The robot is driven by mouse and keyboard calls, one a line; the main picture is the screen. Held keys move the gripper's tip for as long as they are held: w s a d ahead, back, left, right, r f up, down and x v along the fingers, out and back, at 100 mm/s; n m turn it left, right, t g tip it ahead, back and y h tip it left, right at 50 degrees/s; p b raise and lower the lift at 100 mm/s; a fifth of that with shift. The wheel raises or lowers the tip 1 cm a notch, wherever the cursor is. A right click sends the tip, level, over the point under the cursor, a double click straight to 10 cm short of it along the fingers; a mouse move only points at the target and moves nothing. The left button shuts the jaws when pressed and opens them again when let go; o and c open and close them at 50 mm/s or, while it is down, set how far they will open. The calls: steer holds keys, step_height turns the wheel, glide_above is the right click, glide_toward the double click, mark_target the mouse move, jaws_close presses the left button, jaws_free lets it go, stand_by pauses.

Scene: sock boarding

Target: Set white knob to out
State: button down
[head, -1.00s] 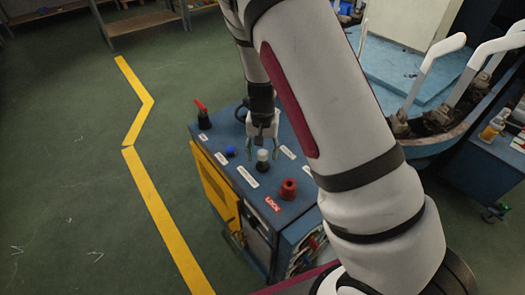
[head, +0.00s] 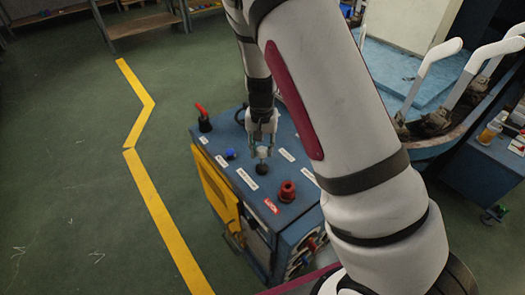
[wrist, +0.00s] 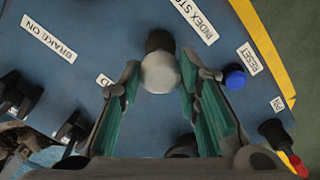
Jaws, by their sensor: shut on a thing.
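The white knob (head: 262,153) is a pale round ball on a dark base, standing on the blue top of the control cabinet (head: 270,178). In the wrist view the white knob (wrist: 160,73) sits between the fingertips, with its dark base beyond it. My gripper (head: 262,143) reaches down from above and is shut on the knob. In the wrist view the green-padded fingers of my gripper (wrist: 160,80) flank the ball on both sides. The label for this knob is partly hidden by a finger, so its setting cannot be read.
Around it on the panel are a blue button (head: 230,153), a red knob (head: 287,190) by a LOCK label, and a red-tipped lever (head: 202,117). The green floor at left is clear.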

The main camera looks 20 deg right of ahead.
mark_target(262, 149)
steer(key=c, duration=1.2)
jaws_free()
steer(key=shift+r, duration=0.15)
steer(key=shift+r, duration=6)
steer(key=s+r+n+t+y, duration=0.2)
steer(key=s+r+n, duration=0.1)
steer(key=s+r, duration=1.05)
steer(key=s+r+t, duration=0.1)
steer(key=s, duration=0.3)
steer(key=s+r+n+t+h, duration=0.1)
steer(key=s+r, duration=0.1)
steer(key=s, duration=0.2)
steer(key=s+r+n+t+h, duration=0.1)
steer(key=s, duration=0.4)
steer(key=shift+r, duration=0.3)
